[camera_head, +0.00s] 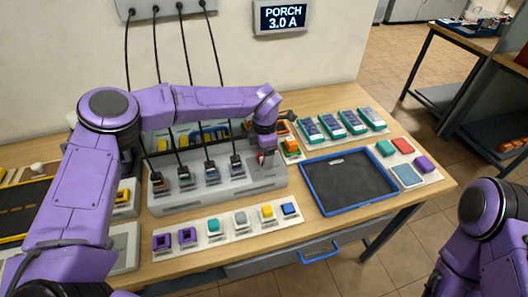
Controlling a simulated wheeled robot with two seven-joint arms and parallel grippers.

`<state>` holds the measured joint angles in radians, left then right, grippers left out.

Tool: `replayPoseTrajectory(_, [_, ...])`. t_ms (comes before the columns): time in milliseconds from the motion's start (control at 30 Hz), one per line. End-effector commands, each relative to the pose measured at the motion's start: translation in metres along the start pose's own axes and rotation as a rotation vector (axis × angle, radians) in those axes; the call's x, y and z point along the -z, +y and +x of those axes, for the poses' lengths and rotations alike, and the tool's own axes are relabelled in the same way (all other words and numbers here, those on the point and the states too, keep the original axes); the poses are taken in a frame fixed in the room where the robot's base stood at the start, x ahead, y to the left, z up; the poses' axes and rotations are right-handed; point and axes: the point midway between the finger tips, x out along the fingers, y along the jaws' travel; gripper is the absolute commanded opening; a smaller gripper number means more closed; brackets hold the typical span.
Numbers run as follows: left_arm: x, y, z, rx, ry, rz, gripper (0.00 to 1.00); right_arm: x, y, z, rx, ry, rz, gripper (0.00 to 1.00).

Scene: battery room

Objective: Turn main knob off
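A grey charging panel (215,187) stands on the wooden bench, with several black cables running down into its sockets. My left arm reaches across above it from the left. My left gripper (264,153) points down at the panel's right end. A small red part (261,159) shows at its fingertips; it may be the main knob, but the gripper hides most of it. I cannot tell whether the fingers touch it or how far they are apart. My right arm is at the lower right, away from the bench; its gripper is out of view.
A wall display (281,16) reads "PORCH 3.0 A". A blue-rimmed dark tray (303,174) lies right of the panel. Several teal-and-white units (352,122) stand behind it. A strip with coloured blocks (228,229) lies in front of the panel.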

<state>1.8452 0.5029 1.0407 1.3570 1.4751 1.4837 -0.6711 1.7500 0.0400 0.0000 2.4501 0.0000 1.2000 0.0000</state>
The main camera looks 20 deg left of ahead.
Motion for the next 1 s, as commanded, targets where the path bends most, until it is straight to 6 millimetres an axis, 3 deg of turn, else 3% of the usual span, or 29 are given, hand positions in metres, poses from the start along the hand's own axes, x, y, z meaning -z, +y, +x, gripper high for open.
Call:
replayPoseTrajectory(33, [0.0,0.0,0.0,0.0,0.0,0.0,0.75,0.0,0.0,0.0,0.0,0.0,0.0,0.43])
replayPoseTrajectory(200, [0.0,0.0,0.0,0.0,0.0,0.0,0.19,0.0,0.0,0.0,0.0,0.0,0.0,0.43])
replayPoseTrajectory(667, [0.0,0.001,0.001,-0.002,-0.001,-0.086,0.19,-0.003,-0.001,0.007,0.0,0.0,0.0,0.43])
replayPoseTrajectory(1000, [0.0,0.001,0.002,-0.002,-0.003,-0.364,0.19,-0.011,-0.002,0.026,0.0,0.0,0.0,0.43])
